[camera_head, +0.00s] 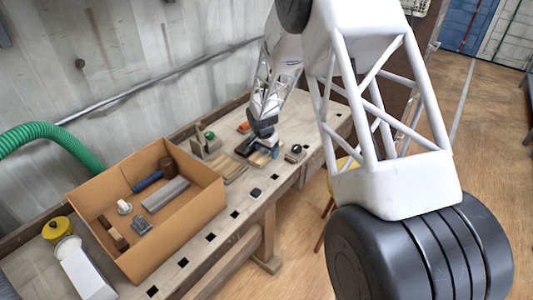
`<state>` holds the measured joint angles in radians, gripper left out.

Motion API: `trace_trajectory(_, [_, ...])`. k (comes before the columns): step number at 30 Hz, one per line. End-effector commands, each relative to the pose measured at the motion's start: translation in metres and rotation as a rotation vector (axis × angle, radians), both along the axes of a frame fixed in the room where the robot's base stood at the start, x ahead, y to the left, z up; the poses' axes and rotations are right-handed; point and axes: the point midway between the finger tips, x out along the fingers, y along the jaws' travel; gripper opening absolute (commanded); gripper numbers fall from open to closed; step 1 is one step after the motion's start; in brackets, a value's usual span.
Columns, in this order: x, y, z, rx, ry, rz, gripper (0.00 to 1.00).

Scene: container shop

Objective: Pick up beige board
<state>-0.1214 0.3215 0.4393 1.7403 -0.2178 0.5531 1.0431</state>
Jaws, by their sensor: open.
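My gripper (268,145) hangs low over the far half of the workbench, pointing down, with its jaws open. Another light-brown flat board (234,173) lies nearer, beside the box, clear of my gripper. My gripper partly hides the items under it.
An open cardboard box (196,216) with tools and blocks stands on the workbench (228,216). A yellow tin (56,228) and a white item (86,272) are at the near left. A green hose (50,133) runs along the wall.

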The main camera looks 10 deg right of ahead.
Motion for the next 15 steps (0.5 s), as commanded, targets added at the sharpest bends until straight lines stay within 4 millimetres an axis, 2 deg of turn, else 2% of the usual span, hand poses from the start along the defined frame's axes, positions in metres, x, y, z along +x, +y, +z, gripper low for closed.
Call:
trace_trajectory(2, [0.0, 0.0, 0.0, 0.0, 0.0, 0.0, 0.75])
trace_trajectory(9, [0.0, 0.0, 0.0001, 0.0, 0.0, 0.0, 0.38])
trace_trajectory(15, [0.0001, 0.0, 0.0003, 0.0, 0.0, 0.0, 0.37])
